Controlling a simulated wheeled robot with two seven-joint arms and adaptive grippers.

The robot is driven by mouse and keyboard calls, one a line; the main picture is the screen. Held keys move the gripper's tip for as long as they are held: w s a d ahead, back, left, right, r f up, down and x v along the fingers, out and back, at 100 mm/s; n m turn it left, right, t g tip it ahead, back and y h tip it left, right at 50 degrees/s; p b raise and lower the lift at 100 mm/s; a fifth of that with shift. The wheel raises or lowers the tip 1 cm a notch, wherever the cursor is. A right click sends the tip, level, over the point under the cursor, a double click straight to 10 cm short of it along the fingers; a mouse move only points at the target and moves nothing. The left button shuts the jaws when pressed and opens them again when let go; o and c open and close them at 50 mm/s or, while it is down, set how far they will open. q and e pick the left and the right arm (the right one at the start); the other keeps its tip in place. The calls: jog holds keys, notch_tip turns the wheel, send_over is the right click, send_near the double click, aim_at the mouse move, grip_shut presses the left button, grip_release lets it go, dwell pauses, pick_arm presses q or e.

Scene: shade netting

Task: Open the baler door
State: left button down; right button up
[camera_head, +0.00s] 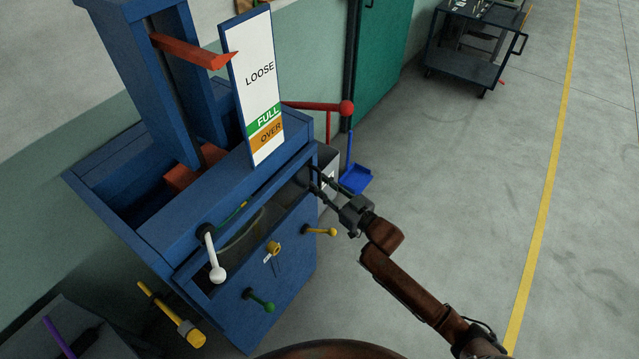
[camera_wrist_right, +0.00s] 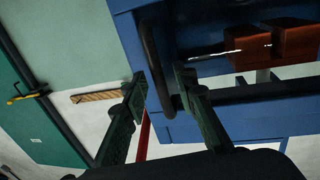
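The blue baler (camera_head: 215,230) stands left of centre in the head view. Its front panel (camera_head: 285,285), apparently the door, carries several coloured knobs, and a dark gap shows above it. My right gripper (camera_head: 318,184) is at the baler's upper right front corner, its fingers pointing at the baler. In the right wrist view my right gripper (camera_wrist_right: 161,84) has its two fingers apart. A dark curved bar handle (camera_wrist_right: 152,62) on the blue baler shows between the fingertips; I cannot tell whether they touch it. My left gripper is out of view.
A white-handled lever (camera_head: 214,262), a yellow-knobbed lever (camera_head: 322,231) and a green-knobbed lever (camera_head: 262,301) stick out from the front. A red ball lever (camera_head: 345,108) is behind the gauge board (camera_head: 258,85). A dark cart (camera_head: 470,55) stands far off. The right-hand floor is clear.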

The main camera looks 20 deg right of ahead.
jog(key=shift+w+a, duration=0.3)
jog(key=shift+w, duration=0.25)
grip_shut()
dwell(0.4)
